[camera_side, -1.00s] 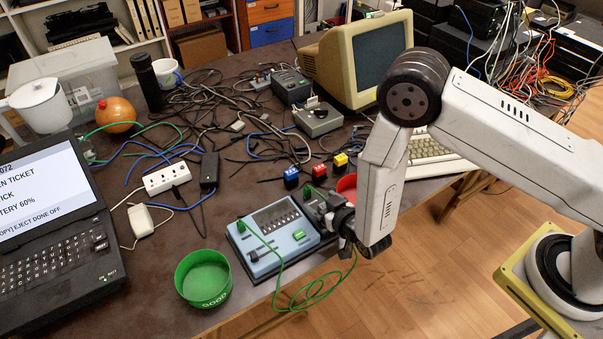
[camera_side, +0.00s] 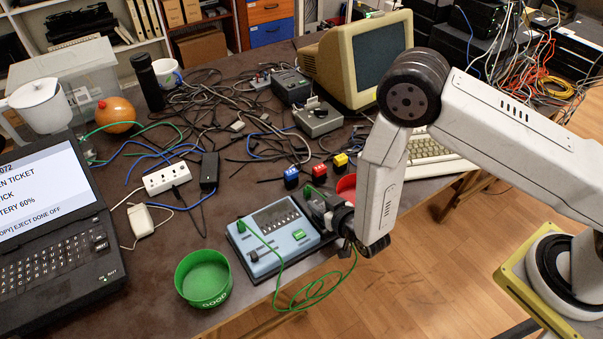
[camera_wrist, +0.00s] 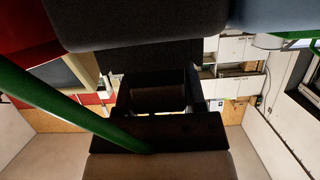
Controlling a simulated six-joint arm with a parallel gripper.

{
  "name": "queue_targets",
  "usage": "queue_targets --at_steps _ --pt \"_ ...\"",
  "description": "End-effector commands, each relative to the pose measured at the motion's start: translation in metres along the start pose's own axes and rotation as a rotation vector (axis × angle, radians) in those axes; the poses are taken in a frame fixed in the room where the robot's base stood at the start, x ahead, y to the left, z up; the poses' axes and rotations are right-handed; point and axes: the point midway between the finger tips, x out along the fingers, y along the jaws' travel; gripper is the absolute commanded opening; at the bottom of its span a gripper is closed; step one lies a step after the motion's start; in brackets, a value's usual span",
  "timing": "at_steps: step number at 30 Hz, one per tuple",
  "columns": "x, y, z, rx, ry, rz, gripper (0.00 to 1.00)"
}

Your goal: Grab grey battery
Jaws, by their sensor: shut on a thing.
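My gripper (camera_side: 316,202) is at the right edge of the blue-grey device (camera_side: 268,262), close beside its upper right corner. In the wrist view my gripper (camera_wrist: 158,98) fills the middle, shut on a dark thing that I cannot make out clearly. No grey battery can be told apart with certainty; the fingers and wrist hide the spot where they hold. A green cable (camera_wrist: 60,107) crosses the wrist view from the left towards the lower middle. In the side view the green cable (camera_side: 281,280) runs from the device's left side and loops below the gripper.
A green bowl (camera_side: 204,284) stands left of the device. Small blue (camera_side: 291,174), red (camera_side: 319,170) and yellow (camera_side: 341,159) blocks stand behind the device. Tangled cables cover the back; the laptop (camera_side: 52,230) is at left.

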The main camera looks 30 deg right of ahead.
Motion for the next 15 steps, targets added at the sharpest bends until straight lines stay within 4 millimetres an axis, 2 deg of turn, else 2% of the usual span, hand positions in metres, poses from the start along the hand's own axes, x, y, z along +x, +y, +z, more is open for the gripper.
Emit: queue_targets --at_steps 8,15 --pt "-0.001 0.0 -0.002 0.0 0.001 0.0 0.0" --pt "-0.004 0.0 -0.014 0.001 0.003 0.0 0.0"
